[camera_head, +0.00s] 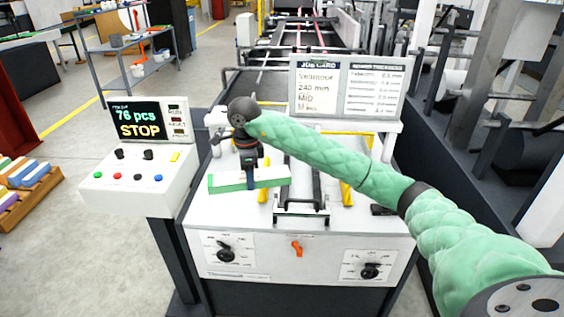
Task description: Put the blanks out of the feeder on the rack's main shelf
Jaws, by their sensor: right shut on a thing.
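My right gripper (250,180), on the arm in the green quilted sleeve, points down over the feeder. It is shut on the blanks (225,184), a flat white and green stack. The stack is over the left part of the feeder's white top (225,225); I cannot tell whether it touches the surface. The gripper hides part of the stack. The grey-blue rack (108,48) stands at the upper left, away from the gripper, with small items on its shelves. My left gripper is not in view.
A control box (140,180) with a screen reading "76 pcs STOP" stands left of the feeder. A job card board (345,88) stands behind it. A pallet with coloured stacks (28,178) is at the far left. Open floor lies between control box and rack.

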